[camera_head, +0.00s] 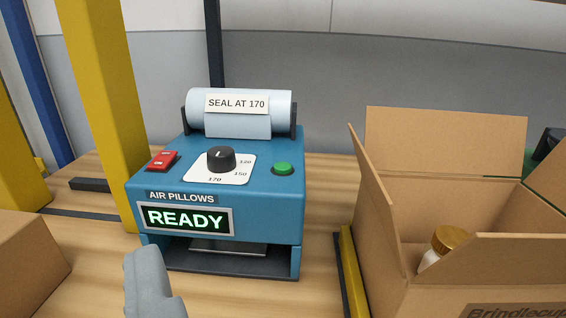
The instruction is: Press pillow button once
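A blue air pillow machine (225,200) stands on the wooden bench, left of centre. A round green button (283,168) sits on its top at the right. A red rocker switch (162,160) is on its top left. Between them is a black dial (221,159) on a white plate marked 120, 150 and 170. The lit front display (187,219) reads READY. A grey finger of my gripper (146,272) shows at the bottom, in front of the machine and below the display, apart from the button. Whether the gripper is open or shut is not clear.
A film roll (240,108) labelled SEAL AT 170 tops the machine. A yellow post (98,100) rises at left. Another carton (30,262) is at lower left.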

